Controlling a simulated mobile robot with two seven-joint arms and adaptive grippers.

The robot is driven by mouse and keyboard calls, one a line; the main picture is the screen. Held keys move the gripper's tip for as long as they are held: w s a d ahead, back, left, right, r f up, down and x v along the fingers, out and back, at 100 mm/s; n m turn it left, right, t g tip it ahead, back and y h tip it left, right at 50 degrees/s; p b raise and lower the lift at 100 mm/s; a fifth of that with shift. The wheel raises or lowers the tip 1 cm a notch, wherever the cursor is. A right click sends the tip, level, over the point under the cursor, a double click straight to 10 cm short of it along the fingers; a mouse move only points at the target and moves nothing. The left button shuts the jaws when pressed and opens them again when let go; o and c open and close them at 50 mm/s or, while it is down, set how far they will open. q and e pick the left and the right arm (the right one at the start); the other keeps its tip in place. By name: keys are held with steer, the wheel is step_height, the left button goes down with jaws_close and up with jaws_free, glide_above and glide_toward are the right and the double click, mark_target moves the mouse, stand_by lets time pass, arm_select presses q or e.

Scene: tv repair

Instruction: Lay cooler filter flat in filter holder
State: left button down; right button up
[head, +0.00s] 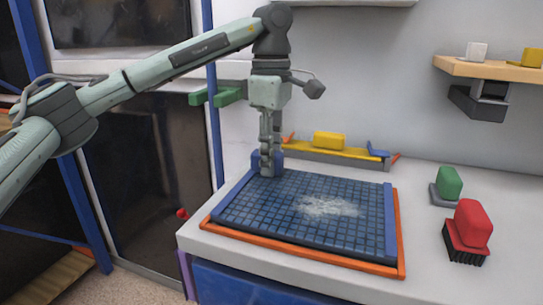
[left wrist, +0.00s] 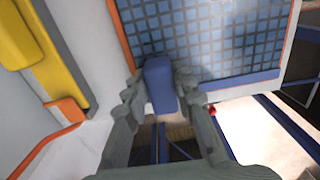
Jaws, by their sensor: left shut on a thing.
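The cooler filter (head: 275,215) is a dark blue grid panel with blue edge bars and a patch of whitish dust. It lies over the orange filter holder (head: 403,235), whose rim shows along the front and right. I cannot tell whether the filter is fully seated inside the rim. My left gripper (head: 267,163) points down at the filter's back left corner, shut on its blue grip block. In the left wrist view the fingers (left wrist: 157,90) stand on both sides of that block (left wrist: 160,72), with the filter grid (left wrist: 205,35) beyond. My right gripper is not in view.
A red-handled brush (head: 473,223) and a green-handled tool (head: 449,183) stand on the white counter to the right. A yellow tool with a yellow block (head: 328,141) lies behind the filter. A wooden shelf (head: 490,68) hangs at the upper right.

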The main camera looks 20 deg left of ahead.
arm_select(q)
steer(key=shift+f, duration=0.35)
steer(key=c, duration=1.2)
jaws_free()
step_height(320, 180, up, 12)
